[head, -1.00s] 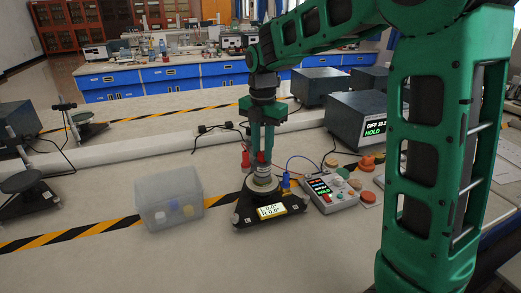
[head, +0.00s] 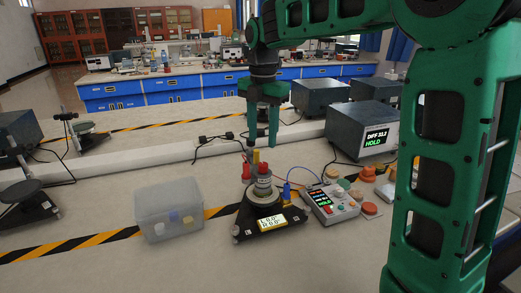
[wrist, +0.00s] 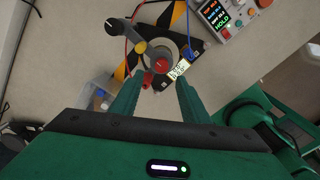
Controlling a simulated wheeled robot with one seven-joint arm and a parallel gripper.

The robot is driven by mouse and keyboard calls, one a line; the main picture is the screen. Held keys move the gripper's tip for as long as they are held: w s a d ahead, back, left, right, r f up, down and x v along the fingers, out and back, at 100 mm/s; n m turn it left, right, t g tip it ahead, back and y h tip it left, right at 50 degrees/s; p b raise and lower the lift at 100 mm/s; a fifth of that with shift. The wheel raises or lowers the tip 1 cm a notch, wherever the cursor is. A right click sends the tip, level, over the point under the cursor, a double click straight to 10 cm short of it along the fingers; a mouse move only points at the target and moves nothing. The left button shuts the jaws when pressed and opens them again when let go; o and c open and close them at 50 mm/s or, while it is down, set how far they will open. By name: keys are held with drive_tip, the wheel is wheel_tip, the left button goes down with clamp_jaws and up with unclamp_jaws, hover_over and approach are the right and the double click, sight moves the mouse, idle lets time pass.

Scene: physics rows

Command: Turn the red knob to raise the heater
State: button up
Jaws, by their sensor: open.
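A triangular black stand (head: 256,226) carries a grey round instrument with red and yellow parts on top. A red knob (head: 264,168) sits at its top; it shows in the wrist view too, with a white mark (wrist: 162,67). A second red part (head: 246,173) and a yellow part (head: 256,155) are close by. A grey control box (head: 335,204) with a lit screen and small knobs stands to the right. My gripper (head: 262,144) is open and empty, its fingers pointing down above the stand. In the wrist view the fingertips (wrist: 158,80) lie either side of the red knob's line.
A clear bin (head: 168,202) with small bottles stands left of the stand. Cables run behind the stand. Orange and green round pieces (head: 372,190) lie right of the control box. A DIFF display unit (head: 363,125) stands behind. Bare bench lies in front.

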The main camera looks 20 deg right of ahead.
drive_tip(key=shift+r, duration=1.25)
drive_tip(key=s+d+f+m, duration=0.3)
drive_tip(key=s+d+m, duration=0.3)
drive_tip(key=s+m, duration=0.15)
drive_tip(key=s+d+f+m, duration=0.2)
drive_tip(key=s+d+m, duration=0.4)
drive_tip(key=s+m, duration=0.15)
drive_tip(key=s+d+f+m, duration=0.2)
drive_tip(key=s+f+m, duration=0.3)
drive_tip(key=s+m, duration=0.3)
drive_tip(key=s+d+f+m, duration=0.2)
drive_tip(key=s+f+m, duration=0.2)
drive_tip(key=s+m, duration=0.4)
drive_tip(key=shift+s+d+f, duration=0.3)
drive_tip(key=shift+s+f, duration=0.05)
drive_tip(key=shift+s, duration=0.6)
